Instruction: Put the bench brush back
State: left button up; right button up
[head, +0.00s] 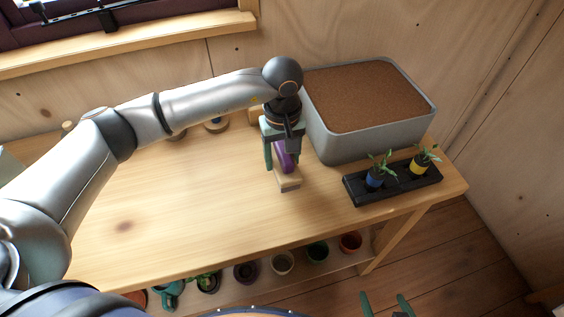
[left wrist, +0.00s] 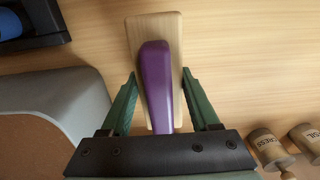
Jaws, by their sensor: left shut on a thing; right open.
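The bench brush has a purple handle (head: 284,157) and a pale wooden head (head: 288,183). My left gripper (head: 282,160) is over the workbench (head: 180,190), shut on the purple handle. In the left wrist view the brush (left wrist: 156,70) lies lengthwise between the two green fingers. I cannot tell whether its wooden head touches the bench top. My right gripper (head: 388,306) is open and empty at the bottom edge of the head view, in front of the bench.
A grey bin of brown soil (head: 385,145) stands right of the brush. A black tray (head: 397,190) holds two seedlings in blue and yellow pots. Wooden label pieces (left wrist: 268,147) lie on the bench. Several coloured pots (head: 282,263) stand on the lower shelf. The bench's middle is clear.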

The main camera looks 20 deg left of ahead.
pick_arm(q)
jog(key=shift+w+a+f, duration=0.1)
jog(key=shift+w+f, duration=0.2)
jog(key=shift+f, duration=0.2)
notch_tip(320, 180, down, 3)
jog(key=shift+r+p, duration=0.1)
jog(key=shift+p, duration=0.45)
jog(key=shift+f+b, duration=0.3)
jog(key=o, duration=1.3)
jog(key=shift+r, duration=0.1)
